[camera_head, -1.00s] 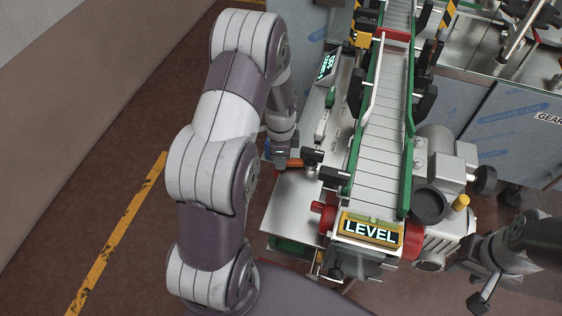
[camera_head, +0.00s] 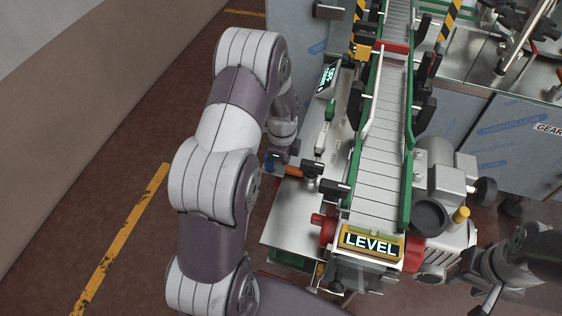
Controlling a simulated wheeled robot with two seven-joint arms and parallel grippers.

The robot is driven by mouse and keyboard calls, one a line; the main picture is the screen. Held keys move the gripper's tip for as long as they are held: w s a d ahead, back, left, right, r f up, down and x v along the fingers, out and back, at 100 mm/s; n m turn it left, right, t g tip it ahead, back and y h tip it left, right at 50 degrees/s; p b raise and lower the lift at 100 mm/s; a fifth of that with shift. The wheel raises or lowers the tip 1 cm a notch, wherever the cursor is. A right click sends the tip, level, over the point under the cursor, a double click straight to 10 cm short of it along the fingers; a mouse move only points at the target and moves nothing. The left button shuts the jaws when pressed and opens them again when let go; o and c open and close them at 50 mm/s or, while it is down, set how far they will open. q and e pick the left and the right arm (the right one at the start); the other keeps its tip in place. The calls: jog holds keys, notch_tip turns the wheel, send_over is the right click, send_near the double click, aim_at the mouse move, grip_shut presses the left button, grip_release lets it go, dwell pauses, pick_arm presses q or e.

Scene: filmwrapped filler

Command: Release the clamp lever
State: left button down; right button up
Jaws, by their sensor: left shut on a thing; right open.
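The clamp lever (camera_head: 293,171) is a short orange handle on a dark clamp body (camera_head: 312,170), on the left side of the conveyor. My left gripper (camera_head: 281,162) is at the lever's left end and is shut on it. The gripper's own arm partly covers the fingers, so their exact hold is hard to see. My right gripper (camera_head: 480,290) is at the lower right, open and apart from the lever.
The conveyor (camera_head: 382,150) with green side rails runs up the middle. A lit "LEVEL" sign (camera_head: 371,243) is at its near end. A motor (camera_head: 446,172) stands to its right. A small lit display (camera_head: 327,78) stands beyond the clamp. Floor (camera_head: 120,165) is clear at left.

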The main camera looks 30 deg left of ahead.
pick_arm(q)
jog(key=shift+w+r, duration=0.1)
jog(key=shift+w, duration=0.05)
jog(key=c, duration=1)
grip_release()
jog(key=shift+o, duration=0.2)
jog(key=shift+d, duration=0.2)
notch_tip(320, 180, up, 13)
jog(key=b, duration=0.2)
jog(key=shift+f, duration=0.2)
